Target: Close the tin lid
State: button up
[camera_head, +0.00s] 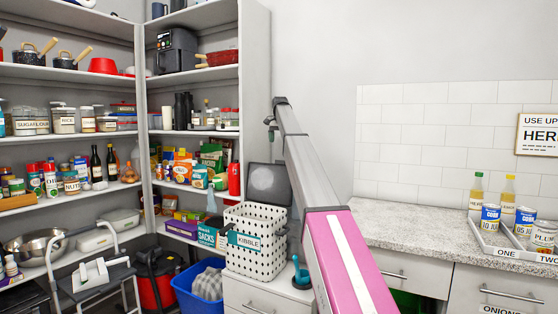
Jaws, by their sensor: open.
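The tin is a white box with black dots and a teal KIBBLE label (245,242). It stands on a white cabinet left of my arm. Its dark grey lid (268,183) stands raised at the back of the tin, tilted up, so the tin is open.
Shelves (190,133) full of food and pans stand at the left and back. A blue basket (200,292) and a step stool (92,274) are on the floor. A counter (410,248) with bottles and cans is at right.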

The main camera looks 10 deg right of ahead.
notch_tip(320, 180, down, 11)
jog(key=shift+r, duration=0.15)
dwell(0.4)
jog(key=c, duration=1.3)
jog(key=s+a+t+h, duration=0.35)
jog(key=s+a, duration=0.35)
jog(key=s, duration=0.3)
jog(key=t+h, duration=0.6)
jog(key=t, duration=0.3)
send_over(253, 221)
jog(key=s, duration=0.1)
notch_tip(253, 221, down, 14)
jog(key=shift+y, duration=0.25)
jog(key=shift+s+a+f, duration=0.25)
jog(key=shift+a+f, duration=0.05)
jog(key=shift+f, duration=1.3)
jog(key=shift+s+a+f, duration=0.3)
jog(key=shift+f, duration=1.3)
jog(key=shift+s+a+f, duration=0.25)
jog(key=shift+a+f, duration=0.05)
jog(key=shift+f, duration=1.3)
